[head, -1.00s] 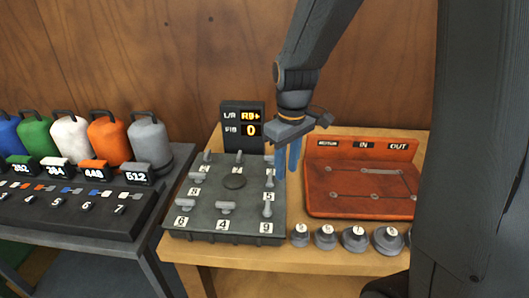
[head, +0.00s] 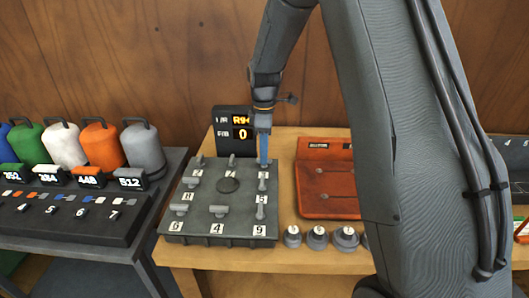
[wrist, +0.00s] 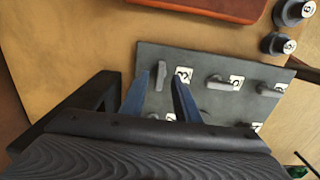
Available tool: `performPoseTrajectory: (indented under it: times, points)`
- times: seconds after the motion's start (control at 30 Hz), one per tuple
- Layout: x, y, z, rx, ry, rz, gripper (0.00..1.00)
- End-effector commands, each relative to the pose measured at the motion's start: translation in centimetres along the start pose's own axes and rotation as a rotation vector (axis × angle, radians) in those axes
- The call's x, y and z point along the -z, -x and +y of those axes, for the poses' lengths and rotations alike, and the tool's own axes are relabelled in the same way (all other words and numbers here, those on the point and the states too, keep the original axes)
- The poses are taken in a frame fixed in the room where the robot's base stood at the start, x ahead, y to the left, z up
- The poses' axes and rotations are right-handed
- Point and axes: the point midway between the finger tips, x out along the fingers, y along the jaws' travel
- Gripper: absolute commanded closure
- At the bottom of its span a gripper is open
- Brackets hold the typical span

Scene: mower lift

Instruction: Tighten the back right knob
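The grey plate (head: 235,232) with several numbered knobs stands on the wooden table. In the wrist view this knob (wrist: 161,73) is a small grey bar next to the label 3 (wrist: 184,75). My gripper's blue fingers (wrist: 160,80) are apart, with the knob showing between their tips. I cannot tell whether the tips are down around it or still above it. The display (head: 234,128) behind the plate shows an R line and 0 on the F/B line.
A red board (head: 315,205) lies right of the plate. Several grey weights (head: 317,238) stand along the table's front edge. A dark bench (head: 85,235) with coloured weights is at the left. My arm hides the right side of the table.

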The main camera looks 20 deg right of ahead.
Motion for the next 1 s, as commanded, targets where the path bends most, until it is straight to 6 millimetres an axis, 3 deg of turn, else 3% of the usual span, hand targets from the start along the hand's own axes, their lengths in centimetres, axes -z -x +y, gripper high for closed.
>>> performPoseTrajectory:
  times: [0.2,0.43,0.6,1.0]
  points:
    - [-0.01,-1.29,-0.04,0.000,-0.001,0.000,0.71]
    - [0.01,-1.36,-0.03,-0.001,-0.001,0.000,0.71]
    - [0.01,-1.34,-0.03,-0.001,-0.001,0.000,1.00]
    - [0.02,-1.31,-0.04,0.000,-0.043,0.000,1.00]
